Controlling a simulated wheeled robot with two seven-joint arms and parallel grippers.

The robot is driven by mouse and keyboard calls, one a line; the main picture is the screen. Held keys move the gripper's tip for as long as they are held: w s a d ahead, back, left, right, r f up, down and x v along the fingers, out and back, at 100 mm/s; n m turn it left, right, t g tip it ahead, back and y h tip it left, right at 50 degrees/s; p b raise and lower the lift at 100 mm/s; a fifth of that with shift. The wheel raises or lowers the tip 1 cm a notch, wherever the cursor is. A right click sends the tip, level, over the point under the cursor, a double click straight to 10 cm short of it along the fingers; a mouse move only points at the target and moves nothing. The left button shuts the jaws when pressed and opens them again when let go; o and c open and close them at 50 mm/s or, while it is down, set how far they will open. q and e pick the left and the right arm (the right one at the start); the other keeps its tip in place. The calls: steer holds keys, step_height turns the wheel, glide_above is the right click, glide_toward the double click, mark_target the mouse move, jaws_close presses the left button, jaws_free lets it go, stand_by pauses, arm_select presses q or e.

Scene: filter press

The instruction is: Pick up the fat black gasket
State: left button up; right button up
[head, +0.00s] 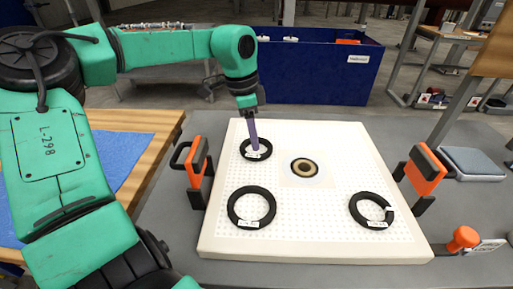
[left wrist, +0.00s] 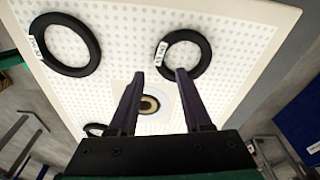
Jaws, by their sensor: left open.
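Three black ring gaskets lie flat on the white perforated plate: one at far left (head: 245,155), one at near left (head: 233,213), and one at right (head: 359,217). Each has a small white tag, too small to read, so I cannot tell surely which is the fat one. My left gripper (head: 255,148) points down at the far-left gasket, its purple finger overlapping that ring. In the left wrist view its two fingers (left wrist: 161,73) are apart and empty. One ring (left wrist: 205,48) lies just beyond the right fingertip; I cannot tell whether they touch.
The white plate (head: 300,246) has a round cream, dark and tan piece (head: 305,168) at its centre. Orange-and-black clamps stand at left (head: 197,160) and right (head: 425,170). An orange knob (head: 463,238) is at lower right. A blue bin (head: 310,75) stands behind.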

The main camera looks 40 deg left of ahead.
mark_target(258, 155)
arm_select(q)
steer(key=f, duration=0.5)
steer(key=shift+w+d+f, duration=0.3)
steer(key=shift+w+f, duration=0.05)
steer(key=shift+w, duration=0.05)
steer(key=shift+r, duration=0.1)
jaws_close()
step_height(258, 155, up, 18)
steer(key=p, duration=0.1)
